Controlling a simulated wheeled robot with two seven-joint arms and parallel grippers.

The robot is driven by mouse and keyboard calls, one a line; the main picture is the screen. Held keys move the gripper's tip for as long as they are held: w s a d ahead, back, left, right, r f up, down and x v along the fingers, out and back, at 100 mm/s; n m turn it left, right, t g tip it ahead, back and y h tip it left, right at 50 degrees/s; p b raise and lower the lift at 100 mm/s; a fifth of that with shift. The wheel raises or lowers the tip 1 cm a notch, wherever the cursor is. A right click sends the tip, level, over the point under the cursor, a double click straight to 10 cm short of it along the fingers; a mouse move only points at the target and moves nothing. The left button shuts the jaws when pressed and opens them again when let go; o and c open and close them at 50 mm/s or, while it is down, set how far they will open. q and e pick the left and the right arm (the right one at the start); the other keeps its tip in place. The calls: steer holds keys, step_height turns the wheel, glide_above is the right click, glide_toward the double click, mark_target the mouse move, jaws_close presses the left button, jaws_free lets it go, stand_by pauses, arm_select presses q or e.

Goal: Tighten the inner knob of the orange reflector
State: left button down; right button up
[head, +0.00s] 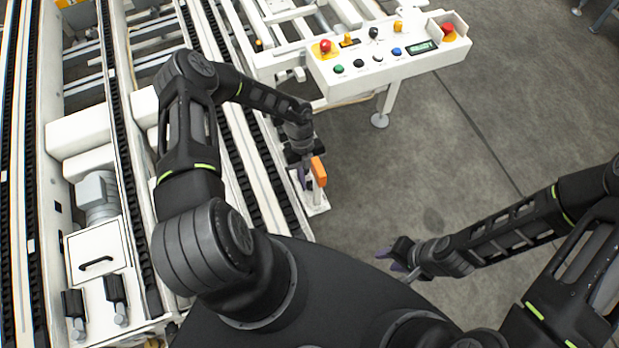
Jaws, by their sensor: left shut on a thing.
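The orange reflector (319,171) stands upright on a small white mount at the right side of the conveyor frame. My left gripper (305,176) is right beside the reflector, on its left side, and is shut. The part between its fingers fits the place of the inner knob, but the knob itself is hidden by the fingers and wrist. My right gripper (393,260) hangs over the bare floor to the right, away from the reflector, with its fingers apart and nothing seen between them.
A white control panel (385,62) with colored buttons and a red emergency stop stands beyond the reflector. Black conveyor chains (125,160) run along the left. A white box with a black handle (97,265) is at lower left. The grey floor (430,150) on the right is clear.

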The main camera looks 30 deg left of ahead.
arm_select(q)
steer(key=shift+f+m+g+b, duration=0.15)
steer(key=shift+m+g+b, duration=0.15)
steer(key=shift+m+b, duration=0.5)
steer(key=shift+w+d+m+y+b, duration=0.15)
steer(key=shift+m+y+b, duration=0.45)
steer(key=shift+m, duration=0.6)
steer(key=m+y, duration=0.1)
steer(key=m, duration=0.1)
steer(key=shift+d+m+g+b, duration=0.1)
steer(key=shift+m+g+b, duration=0.2)
steer(key=shift+m+b, duration=0.1)
steer(key=m+y, duration=0.1)
steer(key=m, duration=0.1)
steer(key=shift+d+m+b, duration=0.15)
steer(key=shift+m+b, duration=0.15)
steer(key=shift+m, duration=0.1)
steer(key=m+y, duration=0.1)
steer(key=m, duration=0.2)
steer(key=shift+d+m, duration=0.15)
steer(key=shift+m, duration=0.15)
steer(key=shift+d+m+t+y, duration=0.15)
steer(key=shift+m+y, duration=0.3)
steer(key=shift+m, duration=0.6)
steer(key=shift+a+m+t+y, duration=0.1)
steer(key=shift+m+t+y, duration=0.25)
steer(key=shift+m, duration=0.7)
